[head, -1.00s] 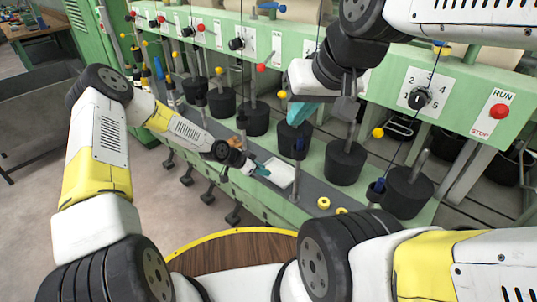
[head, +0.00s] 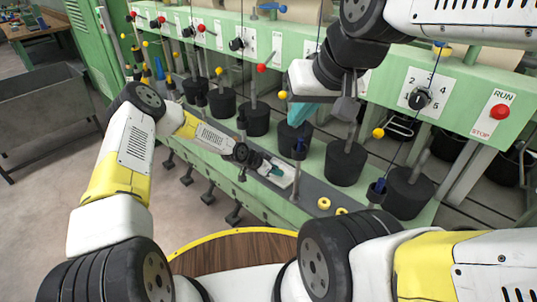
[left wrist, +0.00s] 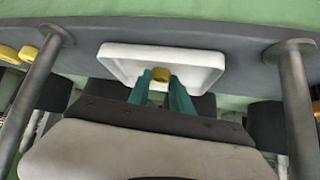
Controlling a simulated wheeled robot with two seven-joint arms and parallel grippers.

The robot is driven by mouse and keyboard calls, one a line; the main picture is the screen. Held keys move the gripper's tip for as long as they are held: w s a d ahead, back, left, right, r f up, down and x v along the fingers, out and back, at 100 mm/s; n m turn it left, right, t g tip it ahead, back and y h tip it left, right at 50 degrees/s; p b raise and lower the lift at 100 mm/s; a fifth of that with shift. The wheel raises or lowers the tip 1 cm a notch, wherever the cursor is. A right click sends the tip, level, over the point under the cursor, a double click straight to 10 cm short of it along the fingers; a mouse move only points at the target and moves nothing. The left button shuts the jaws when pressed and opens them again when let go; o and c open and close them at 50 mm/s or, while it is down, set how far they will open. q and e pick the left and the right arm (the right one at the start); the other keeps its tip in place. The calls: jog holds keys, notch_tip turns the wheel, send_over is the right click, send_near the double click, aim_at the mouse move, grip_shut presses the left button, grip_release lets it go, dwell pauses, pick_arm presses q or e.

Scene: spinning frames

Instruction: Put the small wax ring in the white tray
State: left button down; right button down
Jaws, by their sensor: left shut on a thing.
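The small wax ring (left wrist: 159,74) is yellow and sits between the teal fingertips of my left gripper (left wrist: 160,84) in the left wrist view. The left gripper is shut on it. The white tray (left wrist: 210,58) lies on the grey shelf, and the fingertips and ring appear over its near part. I cannot tell whether the ring touches the tray floor. In the head view the left gripper (head: 277,171) is over the white tray (head: 290,182) and hides part of it and the ring. My right gripper (head: 323,106) is higher up, before the machine, with teal fingers; its opening is unclear.
Two yellow rings (head: 324,203) lie on the shelf (head: 311,192) right of the tray. An upright post (head: 297,172) stands close to the tray. Black cylinders (head: 345,163) line the machine behind. Grey posts (left wrist: 40,85) flank the tray in the left wrist view.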

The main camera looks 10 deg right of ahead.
pick_arm(q)
jog(key=c, duration=1.2)
grip_release()
jog(key=shift+f, duration=0.1)
jog(key=shift+o, duration=0.2)
jog(key=s+a+r+n+t+y, duration=0.1)
jog(key=s+a+r+n+y, duration=0.35)
jog(key=a+r, duration=1.05)
jog(key=s+a+r+n+y, duration=0.15)
jog(key=s+a+r, duration=0.75)
jog(key=r, duration=0.9)
jog(key=s+a+r+n, duration=0.3)
jog(key=s+r, duration=0.3)
jog(key=s, duration=0.3)
jog(key=s+a+r+n+t, duration=0.1)
jog(key=s+a+r+n, duration=0.2)
jog(key=s+r, duration=0.3)
jog(key=s+a, duration=0.1)
jog(key=s, duration=0.3)
jog(key=shift+s+a+r+n+t, duration=0.25)
jog(key=shift+a+r+n+t, duration=0.05)
jog(key=shift+a+r+n, duration=0.1)
